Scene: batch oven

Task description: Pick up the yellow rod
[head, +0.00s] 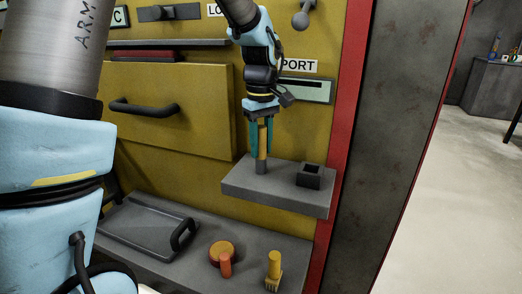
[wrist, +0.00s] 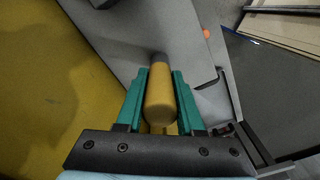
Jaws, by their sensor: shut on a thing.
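The yellow rod (head: 262,141) stands upright over the left part of a small grey shelf (head: 240,185) on the oven's front. Below its yellow length is a grey cylindrical end (head: 261,167) at the shelf top; I cannot tell whether this is part of the rod or a holder. My gripper (head: 262,150) points down with its two teal fingers on either side of the rod, shut on it. In the wrist view the rod (wrist: 160,103) lies between the fingers (wrist: 160,78), its far end meeting the grey part.
A dark square socket (head: 310,176) stands on the shelf to the right. On the lower ledge are a grey tray (head: 140,228) with a handle, an orange round piece (head: 221,252) and a yellow-handled tool (head: 274,265). A drawer-like panel with a dark handle (head: 145,108) is at left.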

